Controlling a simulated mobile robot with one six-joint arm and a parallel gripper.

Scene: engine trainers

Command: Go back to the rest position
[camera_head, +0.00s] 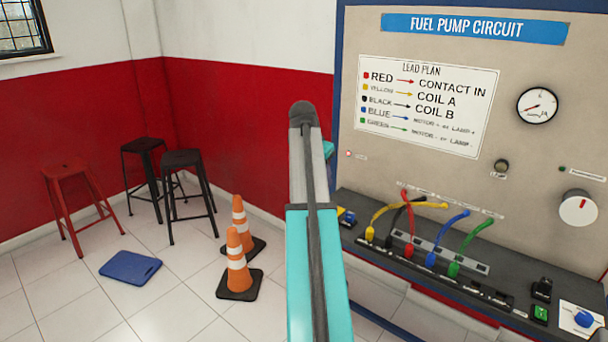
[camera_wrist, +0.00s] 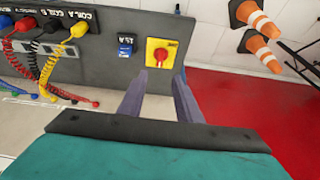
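My gripper (camera_wrist: 159,78) shows in the wrist view with its two grey fingers apart and nothing seen between them. Just beyond the fingertips is a red rotary switch on a yellow plate (camera_wrist: 152,60), on the grey panel; whether the fingers touch it I cannot tell. A small blue part (camera_wrist: 125,46) sits left of it. In the head view my teal arm reaches up across the middle, and the gripper itself is hidden. The fuel pump circuit board (camera_head: 440,170) stands right of the arm.
Coloured leads (camera_head: 420,225) are on the board's lower ledge; several also show in the wrist view (camera_wrist: 45,60). Two traffic cones (camera_head: 239,262) stand left of my arm. A blue pad (camera_head: 130,267) lies on the floor near red (camera_head: 75,195) and black stools (camera_head: 186,185). Some floor is clear.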

